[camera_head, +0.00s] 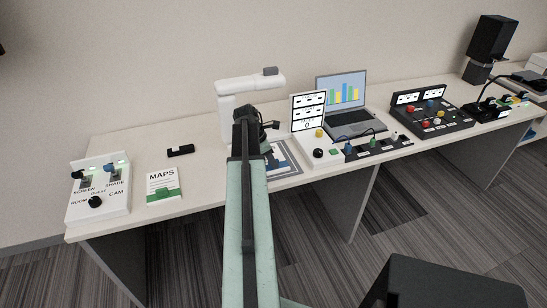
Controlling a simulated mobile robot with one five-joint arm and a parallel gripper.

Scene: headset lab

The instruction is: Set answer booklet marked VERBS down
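My arm reaches up the middle of the view, and my dark gripper (262,124) is at its far end, above the table by the white document camera (226,100). The gripper's fingers are too small and partly hidden, so I cannot tell whether they hold anything. A flat blue-grey and white sheet or mat (285,160) lies on the table just right of my arm, partly hidden by it. I cannot read VERBS anywhere. A white and green booklet marked MAPS (163,184) lies flat on the left part of the table.
A switch box (99,190) stands at the table's left end, with a small black holder (180,151) nearby. A control panel (319,150), laptop (348,112), mixer box (432,112) and black speaker (489,45) are to the right. Bare tabletop (205,165) lies left of my arm.

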